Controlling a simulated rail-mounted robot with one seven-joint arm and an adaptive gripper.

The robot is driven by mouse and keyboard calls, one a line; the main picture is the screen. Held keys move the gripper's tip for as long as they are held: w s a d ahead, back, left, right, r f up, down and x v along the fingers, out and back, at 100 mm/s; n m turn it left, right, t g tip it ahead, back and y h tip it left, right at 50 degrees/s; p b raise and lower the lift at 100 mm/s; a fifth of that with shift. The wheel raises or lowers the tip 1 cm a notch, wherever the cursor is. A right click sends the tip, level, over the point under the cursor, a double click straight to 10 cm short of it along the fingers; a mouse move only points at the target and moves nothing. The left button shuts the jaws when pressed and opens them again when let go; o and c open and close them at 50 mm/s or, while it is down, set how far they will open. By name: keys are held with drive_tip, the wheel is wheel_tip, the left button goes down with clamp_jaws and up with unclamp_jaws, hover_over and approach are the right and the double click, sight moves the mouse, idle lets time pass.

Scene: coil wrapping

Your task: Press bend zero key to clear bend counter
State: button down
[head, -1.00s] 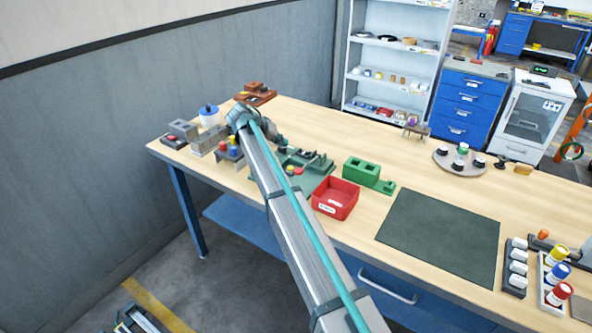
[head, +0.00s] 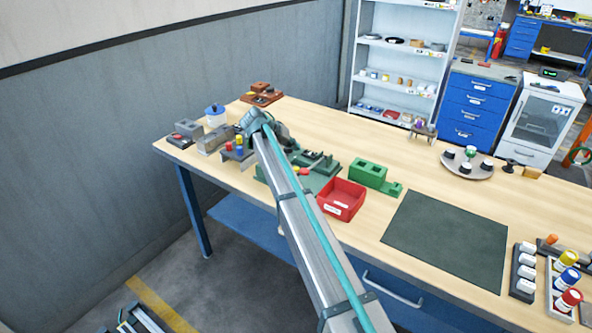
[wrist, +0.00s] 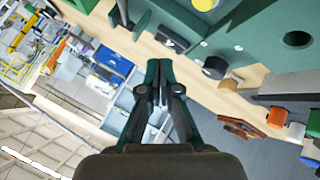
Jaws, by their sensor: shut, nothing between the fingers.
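My gripper (wrist: 154,72) is shut and empty in the wrist view. Its dark green fingers are close together above a blurred background. In the head view my own arm hides the fingers at the far left of the table. A green machine (head: 326,172) stands beside my arm on the table. Its green body (wrist: 262,42) fills the upper right of the wrist view, with a yellow disc (wrist: 206,4), a black knob (wrist: 214,68) and a small dark block (wrist: 173,38). A red part (head: 303,171) shows on the machine in the head view. I cannot tell which part is the bend zero key.
A red bin (head: 341,199) and a green stepped block (head: 368,173) stand right of the machine. Grey blocks and coloured knobs (head: 239,146) crowd the left end. The dark mat (head: 445,240) is bare. A round tray (head: 467,170) holds small items.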

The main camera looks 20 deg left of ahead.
sight(295, 168)
drive_tip(key=shift+f+b, duration=1.1)
drive_tip(key=shift+f, duration=2.25)
drive_tip(key=shift+f, duration=0.1)
drive_tip(key=shift+f+b, duration=0.3)
drive_tip(key=shift+b, duration=0.05)
drive_tip(key=shift+f+b, duration=0.3)
drive_tip(key=shift+f, duration=0.15)
drive_tip(key=shift+r, duration=0.9)
drive_tip(key=shift+r+p, duration=0.8)
drive_tip(key=shift+r, duration=1.7)
